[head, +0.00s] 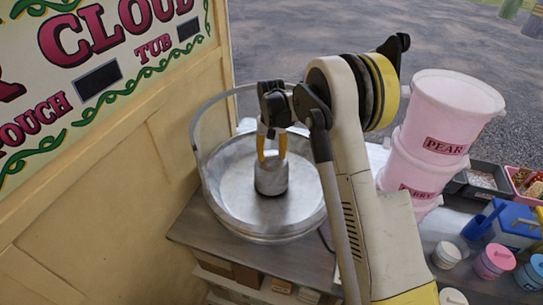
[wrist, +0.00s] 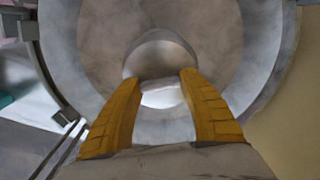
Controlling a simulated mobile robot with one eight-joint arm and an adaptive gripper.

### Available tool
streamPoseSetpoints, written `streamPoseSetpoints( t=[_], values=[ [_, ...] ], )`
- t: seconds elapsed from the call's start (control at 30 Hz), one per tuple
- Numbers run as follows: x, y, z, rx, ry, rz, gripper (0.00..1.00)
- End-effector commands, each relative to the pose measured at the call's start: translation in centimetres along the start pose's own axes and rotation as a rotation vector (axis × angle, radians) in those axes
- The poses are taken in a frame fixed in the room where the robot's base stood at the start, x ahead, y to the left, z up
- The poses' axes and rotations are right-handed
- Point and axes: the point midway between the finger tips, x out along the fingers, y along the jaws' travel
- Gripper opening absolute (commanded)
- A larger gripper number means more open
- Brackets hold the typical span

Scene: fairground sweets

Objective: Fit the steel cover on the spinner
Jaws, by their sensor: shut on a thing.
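The steel cover (head: 271,180) is a small rounded metal cap in the middle of the spinner's bowl. My gripper (head: 271,158) points down from above with its two yellow fingers shut on the cover's top. In the wrist view the fingers (wrist: 162,82) close on a narrow top part of the cover (wrist: 160,50). The spinner (head: 230,193) is a wide, shallow metal bowl with a raised clear guard around its back. The cover hides the spinner's centre. I cannot tell whether the cover rests on it or hangs just above.
The spinner stands on a grey counter (head: 290,260) beside a cream painted sign panel (head: 120,170). Stacked pink tubs (head: 450,110) stand to the right, behind my arm.

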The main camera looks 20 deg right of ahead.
Motion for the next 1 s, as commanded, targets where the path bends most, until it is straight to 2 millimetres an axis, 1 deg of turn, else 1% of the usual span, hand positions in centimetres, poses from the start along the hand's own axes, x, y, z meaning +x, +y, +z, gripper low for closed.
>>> streamPoseSetpoints(
  t=[1.0],
  values=[
    [0.62,0.0,0.0,0.0,0.0,0.0,0.07]
  ],
)
